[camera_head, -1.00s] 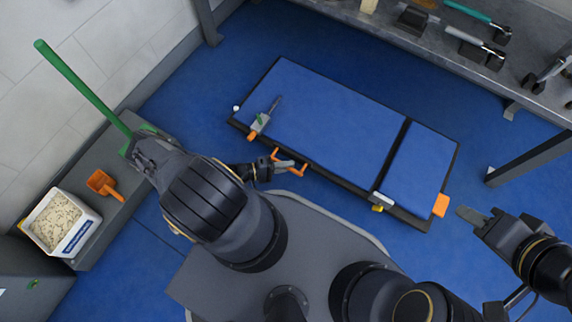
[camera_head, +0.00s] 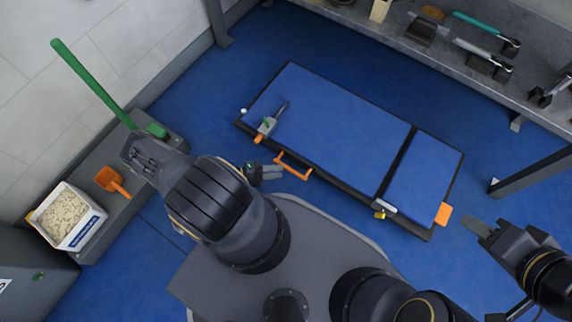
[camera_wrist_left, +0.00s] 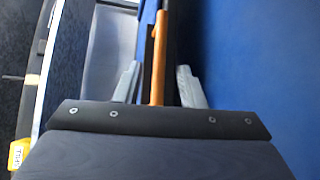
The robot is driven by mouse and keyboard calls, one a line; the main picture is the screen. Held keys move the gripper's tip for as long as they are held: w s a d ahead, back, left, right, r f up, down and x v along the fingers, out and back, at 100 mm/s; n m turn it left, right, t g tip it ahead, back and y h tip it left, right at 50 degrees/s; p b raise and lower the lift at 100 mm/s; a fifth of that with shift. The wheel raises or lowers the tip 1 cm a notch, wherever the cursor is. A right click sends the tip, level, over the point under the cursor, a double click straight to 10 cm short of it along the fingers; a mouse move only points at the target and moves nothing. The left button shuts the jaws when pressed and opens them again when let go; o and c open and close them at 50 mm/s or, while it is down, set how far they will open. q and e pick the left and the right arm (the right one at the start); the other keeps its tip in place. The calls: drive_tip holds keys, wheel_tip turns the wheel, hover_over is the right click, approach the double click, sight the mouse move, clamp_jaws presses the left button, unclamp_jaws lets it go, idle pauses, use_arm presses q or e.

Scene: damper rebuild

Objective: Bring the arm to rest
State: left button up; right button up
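My left gripper (camera_head: 273,173) is beside the near long side of a blue padded board (camera_head: 335,120), just left of its orange handle (camera_head: 292,168). In the left wrist view my left gripper (camera_wrist_left: 158,88) has its two grey fingers apart. The orange handle (camera_wrist_left: 158,55) shows upright between or beyond them; I cannot tell how deep it lies, and no finger visibly touches it. My right gripper (camera_head: 478,228) is at the right, near the board's orange corner (camera_head: 443,214) and apart from it; its finger gap is not clear.
A grey bench (camera_head: 440,50) with tools runs along the top right. A small clamp-like tool (camera_head: 267,125) lies on the board's left end. At left, a grey ledge (camera_head: 120,205) holds an orange scoop (camera_head: 112,181) and a white bin (camera_head: 62,240). Blue floor is open around the board.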

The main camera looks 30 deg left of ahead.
use_arm(q)
drive_tip(key=shift+v, duration=1)
